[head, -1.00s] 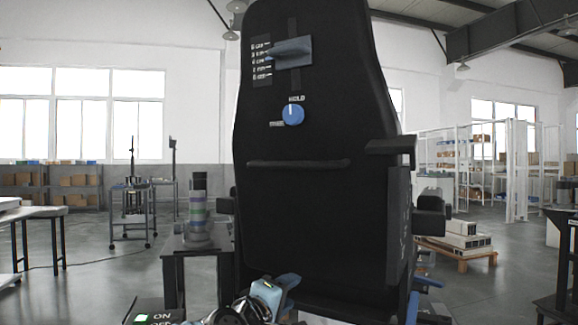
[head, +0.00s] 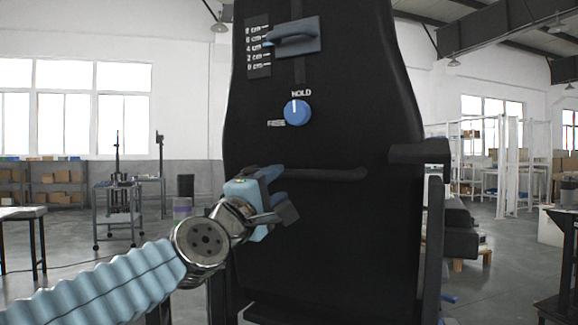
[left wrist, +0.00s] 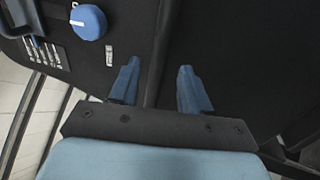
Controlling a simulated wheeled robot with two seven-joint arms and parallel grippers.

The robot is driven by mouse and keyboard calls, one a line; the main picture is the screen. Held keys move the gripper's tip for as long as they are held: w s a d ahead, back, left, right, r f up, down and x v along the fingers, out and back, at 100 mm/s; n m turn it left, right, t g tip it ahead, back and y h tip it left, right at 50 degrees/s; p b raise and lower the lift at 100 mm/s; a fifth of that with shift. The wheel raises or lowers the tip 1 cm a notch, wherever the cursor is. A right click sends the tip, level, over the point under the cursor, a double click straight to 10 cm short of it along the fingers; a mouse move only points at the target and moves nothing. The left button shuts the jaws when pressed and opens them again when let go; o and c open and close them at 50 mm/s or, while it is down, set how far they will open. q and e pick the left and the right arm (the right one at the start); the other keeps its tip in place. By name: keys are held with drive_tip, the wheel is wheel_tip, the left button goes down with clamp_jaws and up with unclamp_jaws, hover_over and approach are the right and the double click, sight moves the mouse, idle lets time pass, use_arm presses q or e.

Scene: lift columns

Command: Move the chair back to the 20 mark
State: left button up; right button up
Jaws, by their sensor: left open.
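The black chair back (head: 330,230) fills the middle of the head view. It carries a scale (head: 258,50) with cm marks, where I cannot make out a 20, and a blue-grey pointer plate (head: 293,38) beside its upper part. A blue knob (head: 297,112) below has its white line toward HOLD, with another label at its left. A dark horizontal bar (head: 325,174) crosses the back. My left gripper (head: 282,203) is open at the bar's left end. In the left wrist view, the bar (left wrist: 154,70) runs between the open fingers (left wrist: 160,84); contact is unclear. My right gripper is not in view.
A wheeled cart (head: 118,212) and a table (head: 30,214) stand at left, with shelves of boxes (head: 55,185) behind. White racks (head: 490,165) stand at the back right. A dark table (head: 562,225) is at the right edge. Open floor lies between.

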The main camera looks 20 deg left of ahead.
sight(286, 175)
use_arm(q)
drive_tip(key=p+x, duration=0.1)
drive_tip(key=x, duration=0.4)
drive_tip(key=shift+r+p, duration=0.1)
drive_tip(key=shift+p, duration=0.25)
drive_tip(key=shift+w+d, duration=0.15)
drive_tip(key=shift+w, duration=0.45)
clamp_jaws()
